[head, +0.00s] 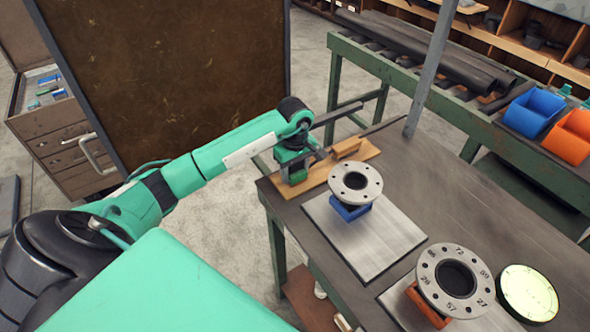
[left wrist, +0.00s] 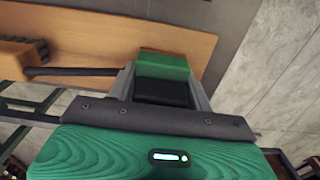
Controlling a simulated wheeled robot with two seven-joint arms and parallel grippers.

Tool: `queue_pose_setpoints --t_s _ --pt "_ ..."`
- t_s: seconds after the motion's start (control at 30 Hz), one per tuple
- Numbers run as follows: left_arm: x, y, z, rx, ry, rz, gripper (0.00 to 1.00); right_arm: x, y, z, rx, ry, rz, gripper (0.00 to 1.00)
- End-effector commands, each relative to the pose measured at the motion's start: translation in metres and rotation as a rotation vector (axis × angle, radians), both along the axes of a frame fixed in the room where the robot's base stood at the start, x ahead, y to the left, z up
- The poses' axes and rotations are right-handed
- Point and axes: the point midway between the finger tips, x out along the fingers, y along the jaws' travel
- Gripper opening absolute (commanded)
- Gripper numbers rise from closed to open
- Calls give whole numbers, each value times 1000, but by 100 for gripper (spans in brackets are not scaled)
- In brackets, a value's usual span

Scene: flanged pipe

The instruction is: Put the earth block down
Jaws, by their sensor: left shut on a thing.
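A small green block (left wrist: 163,66), which I take as the earth block, sits between the fingers of my left gripper (left wrist: 160,90) in the left wrist view. A black part shows below its green top. In the head view my left gripper (head: 293,166) is shut on it, over the left end of a wooden board (head: 320,178) on the table. The block's green side (head: 297,177) shows low between the fingers. I cannot tell whether its underside touches the board. The board also shows in the left wrist view (left wrist: 100,42). My right gripper is not in view.
A wooden brush (head: 346,147) lies at the board's far end. A flange (head: 355,182) on a blue support stands on a metal plate (head: 385,242). Another numbered flange (head: 428,272) and a round pale dial (head: 528,293) are nearer. The table's far middle (head: 440,185) is clear.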

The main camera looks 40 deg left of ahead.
Motion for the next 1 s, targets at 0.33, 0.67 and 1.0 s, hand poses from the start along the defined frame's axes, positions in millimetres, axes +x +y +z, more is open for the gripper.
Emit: queue_pose_setpoints --t_s 0.33,0.67,1.0 --pt "0 0 -2 0 0 0 73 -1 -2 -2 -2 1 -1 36" --pt "1 1 14 2 -4 -1 73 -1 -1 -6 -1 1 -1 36" --pt "1 1 81 2 -5 0 73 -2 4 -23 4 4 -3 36"
